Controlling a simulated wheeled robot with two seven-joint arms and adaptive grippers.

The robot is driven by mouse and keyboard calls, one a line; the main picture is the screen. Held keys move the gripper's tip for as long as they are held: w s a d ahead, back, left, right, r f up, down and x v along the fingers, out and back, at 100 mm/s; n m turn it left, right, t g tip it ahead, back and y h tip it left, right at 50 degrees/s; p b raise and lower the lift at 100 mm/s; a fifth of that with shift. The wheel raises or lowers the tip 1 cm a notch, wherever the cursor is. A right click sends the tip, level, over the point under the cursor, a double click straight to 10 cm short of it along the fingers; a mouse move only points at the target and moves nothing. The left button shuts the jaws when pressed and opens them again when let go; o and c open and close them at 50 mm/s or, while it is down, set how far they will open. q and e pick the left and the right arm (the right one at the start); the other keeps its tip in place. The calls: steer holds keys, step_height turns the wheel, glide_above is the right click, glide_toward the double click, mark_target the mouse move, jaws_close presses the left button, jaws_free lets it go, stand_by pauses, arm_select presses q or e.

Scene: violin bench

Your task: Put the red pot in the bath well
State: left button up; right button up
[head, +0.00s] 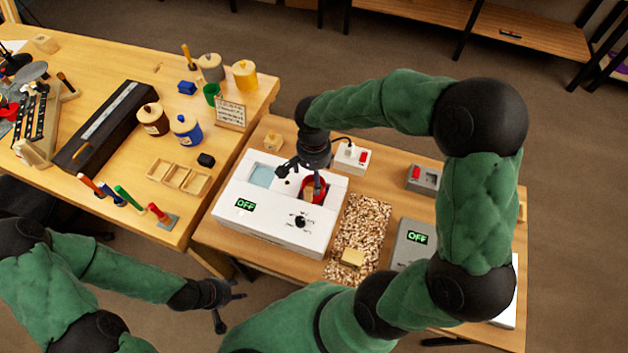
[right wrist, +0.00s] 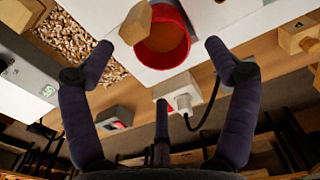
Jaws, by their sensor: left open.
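The red pot (head: 320,196) sits at the right-hand opening of the white bath (head: 249,222) in the head view. In the right wrist view the red pot (right wrist: 184,54) shows amber contents and a wooden handle (right wrist: 135,22). It looks upright in the well; how deep it sits cannot be told. My right gripper (head: 303,172) is just above the pot. In the right wrist view its fingers (right wrist: 160,48) are spread wide with the pot between them, apart from it. My left gripper (head: 232,306) is open and empty, low in front of the bench.
A tray of wood chips (head: 363,221) and a grey unit reading OFF (head: 411,243) stand right of the bath. A white socket box (head: 351,158) with a cable lies behind. The left bench holds jars (head: 187,130), tools and a dark case (head: 104,125).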

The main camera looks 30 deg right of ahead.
steer(key=shift+r+p, duration=0.35)
steer(key=shift+r, duration=2.15)
